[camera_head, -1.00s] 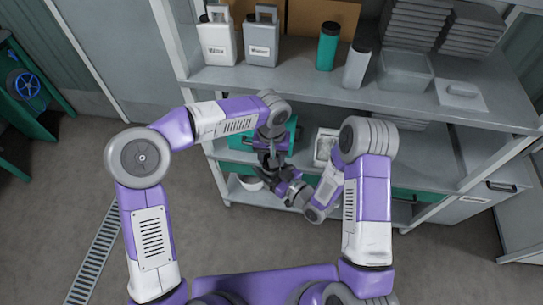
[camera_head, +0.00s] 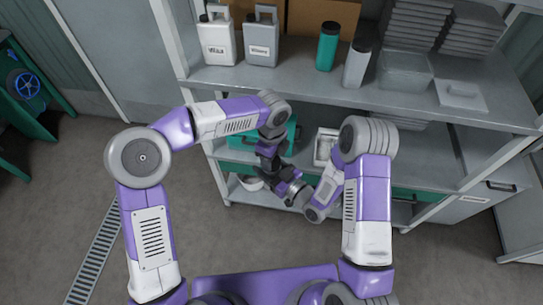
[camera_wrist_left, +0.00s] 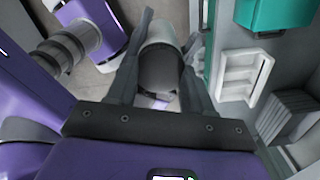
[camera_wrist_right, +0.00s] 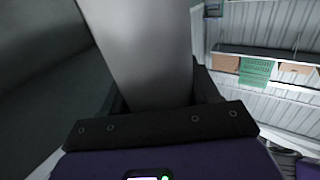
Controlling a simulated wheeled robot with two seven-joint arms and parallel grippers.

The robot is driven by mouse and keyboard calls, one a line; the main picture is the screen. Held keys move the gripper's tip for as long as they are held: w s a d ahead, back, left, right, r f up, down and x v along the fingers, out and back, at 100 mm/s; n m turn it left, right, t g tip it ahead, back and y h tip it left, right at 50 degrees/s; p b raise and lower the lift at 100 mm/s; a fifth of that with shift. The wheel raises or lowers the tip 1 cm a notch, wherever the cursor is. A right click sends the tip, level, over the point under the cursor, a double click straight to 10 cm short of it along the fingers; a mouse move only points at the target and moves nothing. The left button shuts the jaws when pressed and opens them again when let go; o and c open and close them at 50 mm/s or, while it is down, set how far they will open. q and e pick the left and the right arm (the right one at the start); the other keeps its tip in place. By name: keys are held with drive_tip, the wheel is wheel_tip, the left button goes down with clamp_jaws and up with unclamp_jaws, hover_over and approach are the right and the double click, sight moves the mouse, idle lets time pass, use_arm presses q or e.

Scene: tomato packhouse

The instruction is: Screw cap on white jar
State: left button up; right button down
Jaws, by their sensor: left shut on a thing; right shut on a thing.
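In the left wrist view my left gripper (camera_wrist_left: 161,80) is shut on a dark grey cap (camera_wrist_left: 159,72), with a finger on each side. The white jar (camera_wrist_left: 160,32) shows just beyond the cap, in line with it; whether the threads are engaged cannot be told. In the right wrist view my right gripper (camera_wrist_right: 152,88) is shut around a pale cylindrical body, the jar (camera_wrist_right: 142,45), which fills the middle of the picture. In the head view my left gripper (camera_head: 270,165) points down in front of the shelf; cap and jar cannot be made out there, and the right gripper is largely hidden.
A grey shelf unit (camera_head: 300,82) stands right ahead, close beyond both hands. Its top carries two jugs (camera_head: 262,38), a green bottle (camera_head: 327,46), a grey bottle (camera_head: 357,66) and a clear bin (camera_head: 405,74). A white tray (camera_head: 326,146) is lower down.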

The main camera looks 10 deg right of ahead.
use_arm(q)
drive_tip(key=m, duration=0.6)
drive_tip(key=shift+m, duration=0.3)
drive_tip(key=o, duration=1.2)
drive_tip(key=shift+o, duration=0.2)
wheel_tip(320, 180, up, 12)
